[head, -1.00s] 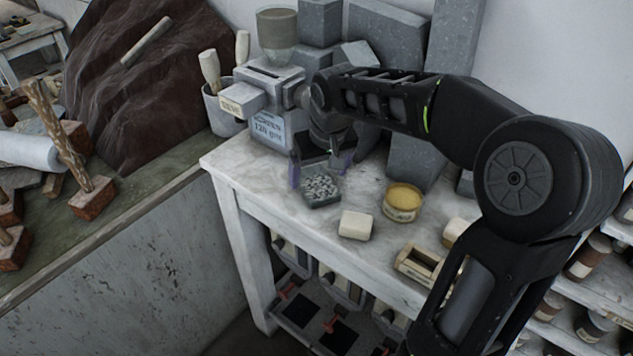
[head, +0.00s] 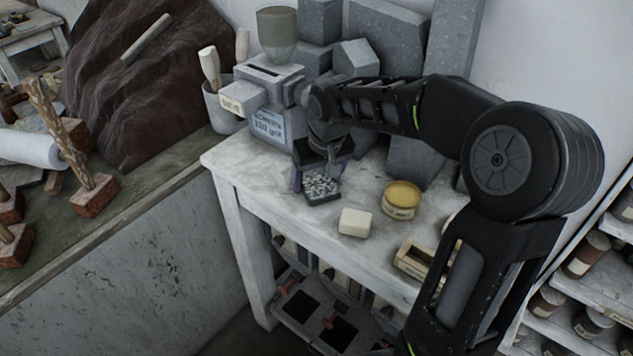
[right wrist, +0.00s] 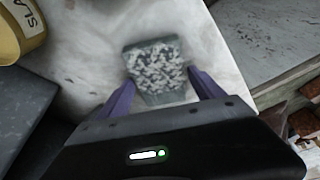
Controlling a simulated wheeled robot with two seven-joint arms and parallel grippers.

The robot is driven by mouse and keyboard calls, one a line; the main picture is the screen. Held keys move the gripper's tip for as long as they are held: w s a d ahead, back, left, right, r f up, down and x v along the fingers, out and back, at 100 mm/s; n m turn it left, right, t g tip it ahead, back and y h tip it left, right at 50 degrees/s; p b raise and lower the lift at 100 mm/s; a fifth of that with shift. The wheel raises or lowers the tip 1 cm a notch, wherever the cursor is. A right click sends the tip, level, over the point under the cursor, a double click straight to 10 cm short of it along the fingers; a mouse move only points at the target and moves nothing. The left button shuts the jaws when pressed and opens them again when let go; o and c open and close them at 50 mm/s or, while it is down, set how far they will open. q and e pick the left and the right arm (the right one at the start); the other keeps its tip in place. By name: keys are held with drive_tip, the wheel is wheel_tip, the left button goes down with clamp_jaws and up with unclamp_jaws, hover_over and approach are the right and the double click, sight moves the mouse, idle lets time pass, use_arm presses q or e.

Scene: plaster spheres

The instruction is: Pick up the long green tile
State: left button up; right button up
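No long tile that is plainly green shows in either view. A small dark grey-green block with a black-and-white speckled top (head: 322,190) lies on the pale worktable (head: 240,180), and it also shows in the right wrist view (right wrist: 155,65). I cannot tell whether it is the tile or a holder of chips. My right gripper (head: 320,172) is open above the block's near part. In the right wrist view its purple fingers (right wrist: 161,80) stand apart on either side of the block, with a gap at the left finger. My left gripper is out of view.
A cream block (head: 355,222), a yellow-topped tin (head: 401,200) and a small wooden box (head: 412,262) stand right of the speckled block. A grey machine (head: 268,105) stands behind, with grey slabs (head: 388,38) against the wall. The table's front left corner is clear.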

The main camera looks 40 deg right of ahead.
clamp_jaws()
idle(0.7)
